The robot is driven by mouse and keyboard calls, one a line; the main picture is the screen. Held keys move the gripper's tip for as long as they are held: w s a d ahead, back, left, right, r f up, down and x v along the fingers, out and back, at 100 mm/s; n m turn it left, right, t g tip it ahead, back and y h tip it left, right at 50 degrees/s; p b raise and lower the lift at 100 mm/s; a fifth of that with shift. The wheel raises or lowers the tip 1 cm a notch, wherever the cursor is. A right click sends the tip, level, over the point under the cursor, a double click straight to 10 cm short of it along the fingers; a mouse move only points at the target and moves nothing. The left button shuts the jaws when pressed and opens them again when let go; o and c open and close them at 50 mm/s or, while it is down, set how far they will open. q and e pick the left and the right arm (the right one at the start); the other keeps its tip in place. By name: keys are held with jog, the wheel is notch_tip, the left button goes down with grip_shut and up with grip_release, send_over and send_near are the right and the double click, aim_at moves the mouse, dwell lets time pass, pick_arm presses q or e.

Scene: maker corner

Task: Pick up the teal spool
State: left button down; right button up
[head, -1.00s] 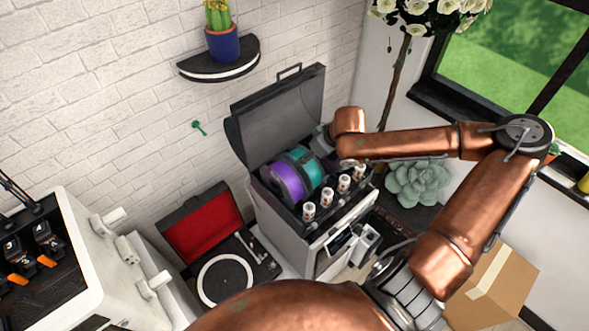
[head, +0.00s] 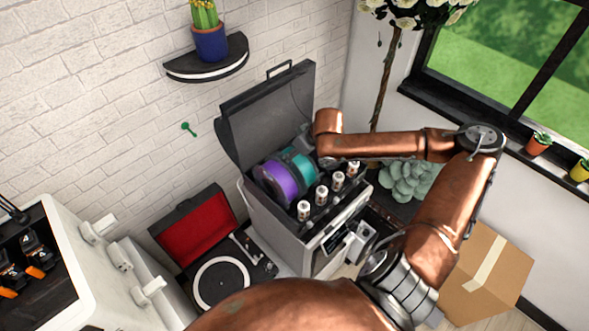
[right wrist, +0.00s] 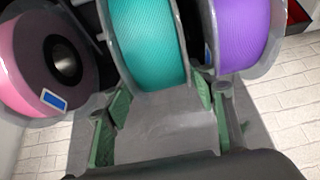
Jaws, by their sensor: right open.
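The teal spool (head: 303,168) stands in the open grey filament box, beside the purple spool (head: 277,184). In the right wrist view the teal spool (right wrist: 146,45) is centred, with a pink spool (right wrist: 40,65) on its left and the purple spool (right wrist: 243,35) on its right. My right gripper (right wrist: 163,95) is open, its green-padded fingers at either side of the teal spool's near rim. No clear grip on it shows. In the head view my right gripper (head: 299,148) is at the back of the teal spool, partly hidden. My left gripper is out of view.
The box's raised lid (head: 265,112) stands behind the spools, close to my right gripper. Several white cylindrical fittings (head: 322,195) line the box's front. A record player (head: 222,283) is at left, a cardboard box (head: 486,275) at right.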

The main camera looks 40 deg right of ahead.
jog(key=shift+w+f, duration=0.1)
jog(key=shift+f, duration=0.1)
jog(key=shift+a, duration=0.1)
jog(key=shift+c, duration=0.2)
grip_shut()
jog(key=shift+r, duration=0.15)
dwell(0.4)
